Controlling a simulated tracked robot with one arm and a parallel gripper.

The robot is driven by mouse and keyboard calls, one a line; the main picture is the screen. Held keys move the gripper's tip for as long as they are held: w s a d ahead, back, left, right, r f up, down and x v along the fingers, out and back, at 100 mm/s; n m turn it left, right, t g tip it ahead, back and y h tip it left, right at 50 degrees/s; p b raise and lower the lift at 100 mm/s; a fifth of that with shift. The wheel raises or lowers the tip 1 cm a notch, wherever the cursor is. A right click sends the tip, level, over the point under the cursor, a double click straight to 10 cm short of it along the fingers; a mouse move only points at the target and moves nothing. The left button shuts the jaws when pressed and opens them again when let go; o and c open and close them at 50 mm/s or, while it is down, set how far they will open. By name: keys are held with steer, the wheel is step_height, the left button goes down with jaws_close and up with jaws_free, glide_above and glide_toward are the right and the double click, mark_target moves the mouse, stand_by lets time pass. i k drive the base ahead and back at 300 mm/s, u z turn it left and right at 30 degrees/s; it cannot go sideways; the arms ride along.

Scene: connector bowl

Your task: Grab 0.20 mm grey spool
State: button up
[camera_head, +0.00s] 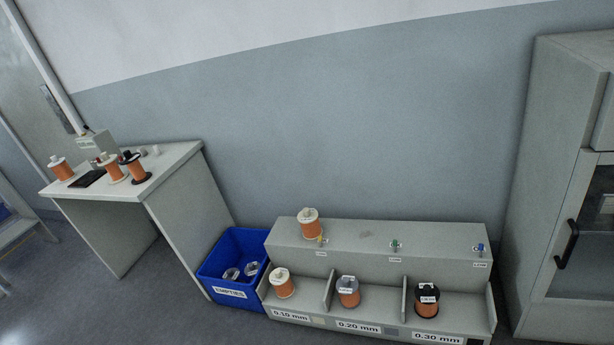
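A spool with a grey top flange and orange-copper winding (349,297) stands upright in the middle bay of the grey rack (390,238), above the label reading 0.20 mm. A small white label shows on its top. The left bay, labelled 0.10 mm, holds a white-flanged spool (283,284). The right bay, labelled 0.30 mm, holds a black-flanged spool (427,302). Another white-flanged spool (309,224) stands on the rack's upper ledge. My gripper is not in this view.
A blue bin (229,292) labelled EMPTIES, with clear pieces inside, stands left of the rack. A table (172,166) farther left carries several spools and a dark pad (88,179). A tall grey cabinet (562,130) stands at right. Floor shows at lower left.

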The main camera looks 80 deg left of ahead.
mark_target(347, 287)
steer(key=i, duration=0.1)
steer(key=u, duration=1.55)
steer(key=k, duration=0.5)
steer(key=u, duration=0.45)
steer(key=i, duration=0.45)
steer(key=z, duration=0.2)
steer(key=k, duration=0.85)
steer(key=u, duration=0.2)
steer(key=i, duration=0.5)
